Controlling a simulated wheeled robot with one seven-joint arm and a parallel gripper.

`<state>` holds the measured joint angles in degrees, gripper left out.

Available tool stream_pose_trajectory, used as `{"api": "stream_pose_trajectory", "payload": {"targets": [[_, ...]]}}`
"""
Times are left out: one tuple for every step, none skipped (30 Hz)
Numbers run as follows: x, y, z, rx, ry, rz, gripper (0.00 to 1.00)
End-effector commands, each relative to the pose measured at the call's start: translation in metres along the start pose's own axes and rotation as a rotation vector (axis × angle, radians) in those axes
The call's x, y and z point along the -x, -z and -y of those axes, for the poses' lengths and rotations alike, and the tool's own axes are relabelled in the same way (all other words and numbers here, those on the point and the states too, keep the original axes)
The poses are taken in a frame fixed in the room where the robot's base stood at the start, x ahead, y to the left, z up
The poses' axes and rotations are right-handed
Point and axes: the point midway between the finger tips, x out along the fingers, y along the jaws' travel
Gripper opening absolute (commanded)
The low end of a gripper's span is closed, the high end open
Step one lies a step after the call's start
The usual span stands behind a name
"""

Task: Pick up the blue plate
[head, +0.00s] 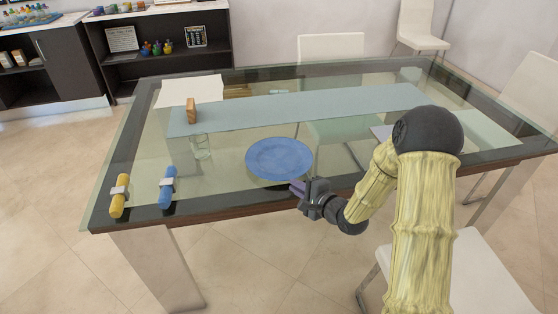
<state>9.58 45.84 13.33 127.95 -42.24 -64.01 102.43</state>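The blue plate (279,156) lies flat on the glass table (240,200) close to its front edge, in the head view. My gripper (297,188) is at the table's front edge, just below and a little right of the plate in the picture. It points left toward the plate's near side. A small gap seems to show between the fingertips and the plate's rim. The fingers are small and dark, and I cannot tell whether they are open or shut. The whole plate is visible.
A clear glass (201,147) and a small wooden block (191,110) stand left of the plate. A yellow roll (119,196) and a blue roll (167,187) lie at the left front corner. A pale runner (300,103) crosses the table. A white chair (480,280) stands at right front.

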Motion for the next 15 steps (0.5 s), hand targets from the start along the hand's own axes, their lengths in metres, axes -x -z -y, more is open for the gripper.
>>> {"api": "stream_pose_trajectory", "payload": {"targets": [[-0.002,0.000,0.000,0.000,0.000,0.001,0.09],[-0.004,-0.001,0.000,0.001,0.000,0.001,0.09],[-0.007,-0.002,-0.001,0.001,0.000,0.003,0.09],[-0.011,-0.002,0.000,0.002,0.000,0.004,0.09],[-0.015,-0.003,0.000,0.002,0.001,0.004,0.09],[-0.021,-0.004,0.000,0.003,0.001,0.005,0.09],[-0.025,-0.004,0.000,0.003,0.000,0.005,0.09],[-0.030,-0.004,0.000,0.002,0.000,0.004,0.09],[-0.035,-0.005,0.000,0.002,-0.001,0.004,0.09],[-0.040,-0.004,0.000,0.003,0.000,0.003,0.09],[-0.043,-0.004,0.000,0.003,0.000,0.003,0.09],[-0.048,-0.004,0.001,0.002,0.000,0.003,0.09],[-0.050,-0.004,0.001,0.001,0.001,0.002,0.09],[-0.051,-0.004,0.001,0.001,0.001,0.001,0.09],[-0.052,-0.004,0.001,0.000,0.000,0.001,0.09]]}}
